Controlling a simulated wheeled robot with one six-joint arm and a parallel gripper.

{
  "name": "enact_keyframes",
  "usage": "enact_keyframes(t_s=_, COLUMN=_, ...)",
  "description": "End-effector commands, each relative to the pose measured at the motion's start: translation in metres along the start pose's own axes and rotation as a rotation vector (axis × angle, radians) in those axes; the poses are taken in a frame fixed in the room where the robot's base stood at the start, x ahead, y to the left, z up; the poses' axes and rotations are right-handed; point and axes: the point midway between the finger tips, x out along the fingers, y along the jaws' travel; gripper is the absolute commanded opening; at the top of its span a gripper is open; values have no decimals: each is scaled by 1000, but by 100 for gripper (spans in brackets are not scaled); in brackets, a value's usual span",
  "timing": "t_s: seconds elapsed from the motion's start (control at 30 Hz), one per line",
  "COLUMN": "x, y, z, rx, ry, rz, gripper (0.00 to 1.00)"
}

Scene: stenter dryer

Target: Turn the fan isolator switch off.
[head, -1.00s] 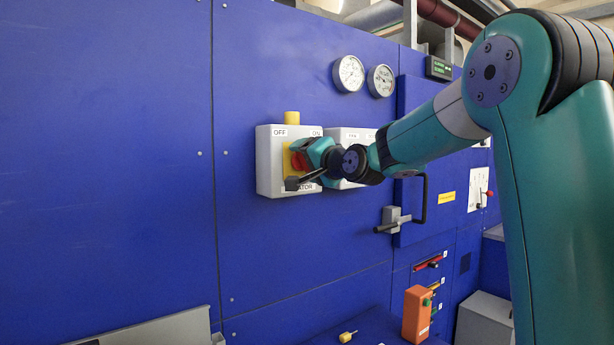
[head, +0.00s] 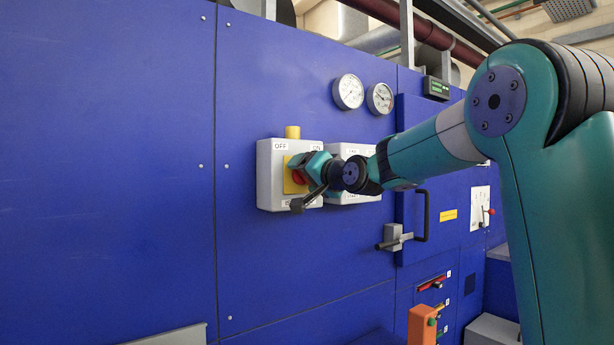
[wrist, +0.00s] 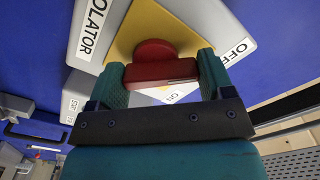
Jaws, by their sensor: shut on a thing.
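The fan isolator is a grey box (head: 268,187) on the blue wall panel, with a yellow plate (head: 290,186) and a red rotary handle (head: 299,177). OFF is printed at its upper left and ON at its upper right. My gripper (head: 305,176) is at the box front. In the wrist view its two teal fingers (wrist: 160,78) stand on either side of the red handle (wrist: 160,72) and are shut on it. The OFF label is at right, ON just below the handle, partly covered. I cannot tell which mark the handle points to.
A second grey box (head: 352,152) sits close on the right, partly behind my gripper. Two gauges (head: 348,91) are above it. A door with a black handle (head: 421,218) is farther right. An orange box (head: 422,325) is low down. The wall at left is clear.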

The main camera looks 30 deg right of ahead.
Motion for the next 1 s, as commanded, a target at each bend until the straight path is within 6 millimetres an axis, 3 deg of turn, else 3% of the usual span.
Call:
enact_keyframes(t_s=0.03, x=0, y=1, z=1, rx=-2, ry=-2, rz=3, gripper=81)
enact_keyframes(t_s=0.1, x=0, y=1, z=1, rx=-1, ry=-1, rz=2, gripper=97)
enact_keyframes(t_s=0.13, x=0, y=1, z=0, rx=-1, ry=-1, rz=2, gripper=100)
enact_keyframes(t_s=0.47, x=-9, y=2, z=0, rx=0, ry=1, rz=2, gripper=100)
enact_keyframes(t_s=0.67, x=-49, y=3, z=0, rx=-1, ry=6, rz=2, gripper=100)
enact_keyframes(t_s=1.0, x=-136, y=4, z=0, rx=-2, ry=8, rz=6, gripper=100)
